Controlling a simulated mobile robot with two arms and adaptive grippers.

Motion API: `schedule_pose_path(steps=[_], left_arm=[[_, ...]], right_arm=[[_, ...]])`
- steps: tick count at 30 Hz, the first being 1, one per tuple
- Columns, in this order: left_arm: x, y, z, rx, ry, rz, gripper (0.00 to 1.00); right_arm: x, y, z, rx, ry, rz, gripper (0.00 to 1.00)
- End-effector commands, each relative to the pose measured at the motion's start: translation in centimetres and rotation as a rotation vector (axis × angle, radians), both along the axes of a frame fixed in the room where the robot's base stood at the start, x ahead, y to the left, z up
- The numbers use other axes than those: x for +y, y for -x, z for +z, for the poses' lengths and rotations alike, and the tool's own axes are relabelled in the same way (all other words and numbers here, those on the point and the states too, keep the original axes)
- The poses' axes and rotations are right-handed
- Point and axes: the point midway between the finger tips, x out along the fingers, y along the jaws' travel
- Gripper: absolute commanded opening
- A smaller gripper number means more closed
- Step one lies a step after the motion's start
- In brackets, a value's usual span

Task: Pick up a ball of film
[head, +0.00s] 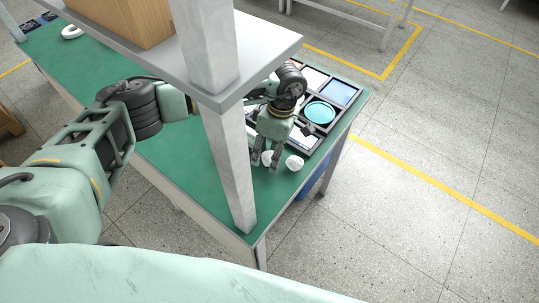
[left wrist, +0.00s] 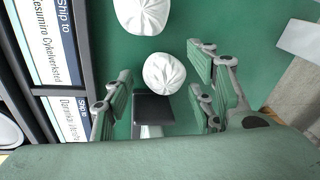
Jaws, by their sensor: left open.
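Two crumpled white balls of film lie on the green tabletop near its right end. One ball (head: 294,163) sits just right of my left gripper (head: 266,162) in the head view and is the upper ball (left wrist: 141,14) in the left wrist view, cut by the top edge. The other ball (left wrist: 164,74) shows between the spread fingers of my left gripper (left wrist: 160,88), apart from them in the picture. In the head view it is partly hidden by the fingers. The left gripper is open, pointing down at the table. My right gripper is not in view.
A black divided tray (head: 341,109) with a round teal piece (head: 320,112) and labelled cards lies beside the gripper. A grey shelf post (head: 232,165) stands close left of it; a shelf (head: 262,50) holding a cardboard box (head: 125,18) is above. The table edge is near.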

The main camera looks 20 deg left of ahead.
Motion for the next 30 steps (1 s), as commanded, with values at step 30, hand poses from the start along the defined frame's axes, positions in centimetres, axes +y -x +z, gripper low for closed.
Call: schedule_pose_path(steps=[30], left_arm=[[-0.1,-0.1,1.0,-0.004,0.002,0.0,0.21]], right_arm=[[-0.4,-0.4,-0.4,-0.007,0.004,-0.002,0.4]])
